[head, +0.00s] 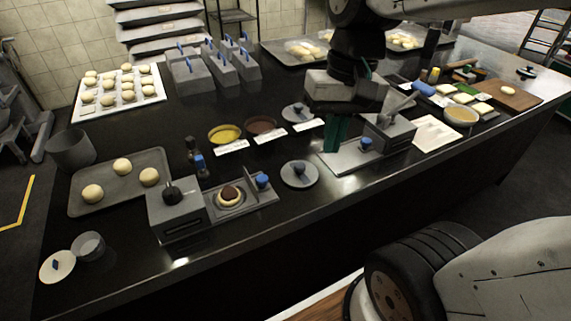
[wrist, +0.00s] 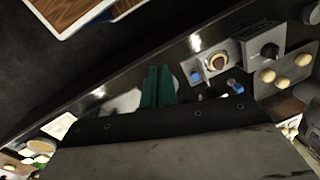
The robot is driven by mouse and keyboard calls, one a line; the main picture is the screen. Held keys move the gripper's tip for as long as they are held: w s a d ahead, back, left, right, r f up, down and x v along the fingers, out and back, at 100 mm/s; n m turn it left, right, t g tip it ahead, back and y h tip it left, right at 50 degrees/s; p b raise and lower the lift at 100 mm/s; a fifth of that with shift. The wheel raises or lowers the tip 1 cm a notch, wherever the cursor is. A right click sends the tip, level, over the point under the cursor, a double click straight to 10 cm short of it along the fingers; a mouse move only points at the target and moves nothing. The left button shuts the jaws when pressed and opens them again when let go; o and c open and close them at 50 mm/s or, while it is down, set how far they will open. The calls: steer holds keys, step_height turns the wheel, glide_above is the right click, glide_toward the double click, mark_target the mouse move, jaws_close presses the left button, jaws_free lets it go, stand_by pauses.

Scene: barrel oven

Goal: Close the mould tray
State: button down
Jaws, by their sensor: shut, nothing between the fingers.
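A grey mould tray (head: 241,211) with a dark-topped dough piece (head: 229,196) and a blue knob (head: 262,181) extends from the right side of a grey box (head: 178,222) at the counter's front left. This tray also shows in the wrist view (wrist: 229,48). A second, flat tray (head: 343,161) with a blue knob (head: 365,144) extends left from another grey box (head: 389,135). My gripper (head: 334,146) has green fingers, shut and empty, above or near this second tray; the exact gap is unclear. The fingers also show in the wrist view (wrist: 158,70).
A tray of dough balls (head: 113,194) is at left. The front counter strip is mostly clear.

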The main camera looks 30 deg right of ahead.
steer(key=w+d+f+m+g+y, duration=0.1)
steer(key=w+d+f+m+y, duration=0.3)
steer(key=w+f+m, duration=0.45)
steer(key=w+d+f+m+g+y, duration=0.1)
steer(key=w+d+f+m+y, duration=0.4)
steer(key=w, duration=0.6)
steer(key=shift+n+h, duration=0.35)
steer(key=shift+h, duration=0.45)
steer(key=x, duration=1)
steer(key=shift+w+f, duration=0.1)
steer(key=shift+w, duration=0.25)
steer(key=a, duration=0.4)
steer(key=shift+s+f, duration=0.3)
steer(key=shift+s, duration=0.05)
steer(key=shift+a, duration=0.2)
